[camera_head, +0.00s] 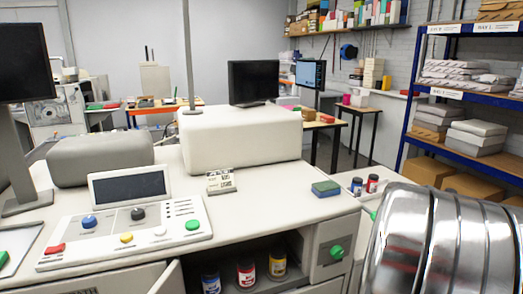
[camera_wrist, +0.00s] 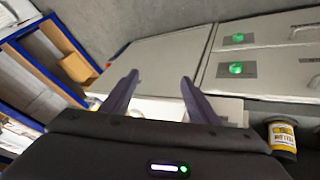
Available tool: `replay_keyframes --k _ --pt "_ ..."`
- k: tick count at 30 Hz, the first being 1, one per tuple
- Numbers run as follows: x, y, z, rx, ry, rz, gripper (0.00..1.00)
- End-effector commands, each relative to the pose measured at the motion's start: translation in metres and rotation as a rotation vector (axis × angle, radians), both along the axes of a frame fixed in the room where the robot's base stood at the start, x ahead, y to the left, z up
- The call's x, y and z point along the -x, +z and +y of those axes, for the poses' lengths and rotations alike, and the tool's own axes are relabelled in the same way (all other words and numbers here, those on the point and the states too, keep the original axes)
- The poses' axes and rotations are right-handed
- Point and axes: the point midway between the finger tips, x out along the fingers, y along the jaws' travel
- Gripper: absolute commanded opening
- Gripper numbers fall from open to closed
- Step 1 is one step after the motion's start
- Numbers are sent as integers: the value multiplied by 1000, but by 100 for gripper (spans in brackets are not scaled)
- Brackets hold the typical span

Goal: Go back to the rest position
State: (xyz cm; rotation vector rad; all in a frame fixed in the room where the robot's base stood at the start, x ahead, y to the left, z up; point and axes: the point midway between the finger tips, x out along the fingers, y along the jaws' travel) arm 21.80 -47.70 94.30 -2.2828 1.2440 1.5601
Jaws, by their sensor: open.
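My gripper (camera_wrist: 160,92) shows in the wrist view with its two dark fingers spread apart and nothing between them. Behind the fingers are pale cabinet panels and a stretch of grey floor. In the head view, a shiny metal part of my own arm fills the lower right corner. The gripper's fingers do not show in the head view.
A white console (camera_head: 262,212) with buttons and a screen stands in front. A blue-green sponge (camera_head: 326,188) lies near its right edge. Several jars sit in the open shelf below, one a yellow-labelled jar (camera_wrist: 282,138). A blue-framed rack (camera_head: 404,140) stands at right.

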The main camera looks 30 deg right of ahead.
Motion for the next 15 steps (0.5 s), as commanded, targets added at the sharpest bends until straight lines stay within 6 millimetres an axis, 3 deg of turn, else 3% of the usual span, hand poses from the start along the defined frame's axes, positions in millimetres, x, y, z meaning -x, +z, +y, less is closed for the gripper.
replay_keyframes --k 15 --pt "-54 50 185 -212 108 67 54"
